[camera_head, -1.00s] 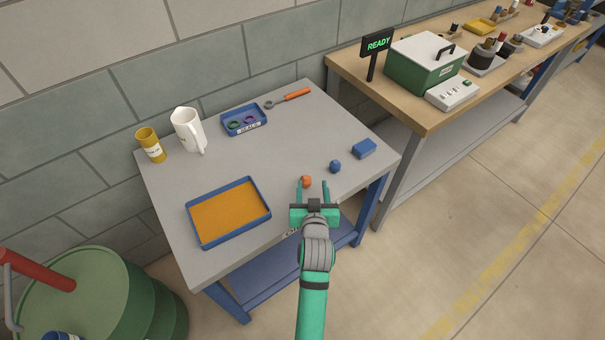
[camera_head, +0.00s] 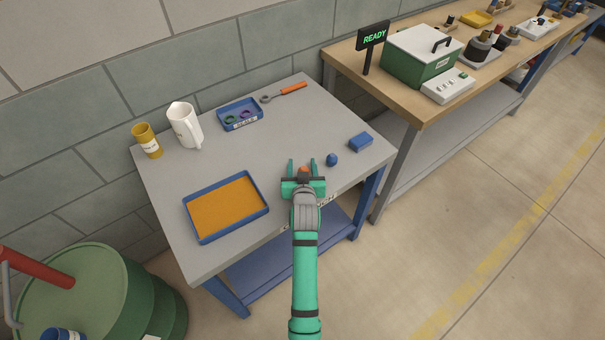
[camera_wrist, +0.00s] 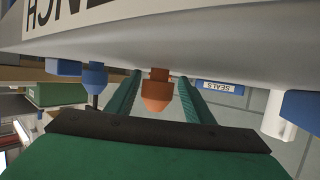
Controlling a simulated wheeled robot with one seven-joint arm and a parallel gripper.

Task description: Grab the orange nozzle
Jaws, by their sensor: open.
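The small orange nozzle (camera_head: 304,169) is on the grey table (camera_head: 262,140) near its front edge. In the wrist view the nozzle (camera_wrist: 158,92) shows between the two green fingers of my gripper (camera_wrist: 152,95). In the head view my gripper (camera_head: 302,165) is open, one finger on each side of the nozzle, and its body hides part of it. I see gaps between the nozzle and both fingers in the wrist view.
A small blue part (camera_head: 332,160) stands close to the right of my gripper, with a blue block (camera_head: 360,142) beyond it. A blue-rimmed orange tray (camera_head: 262,208) lies to the left.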

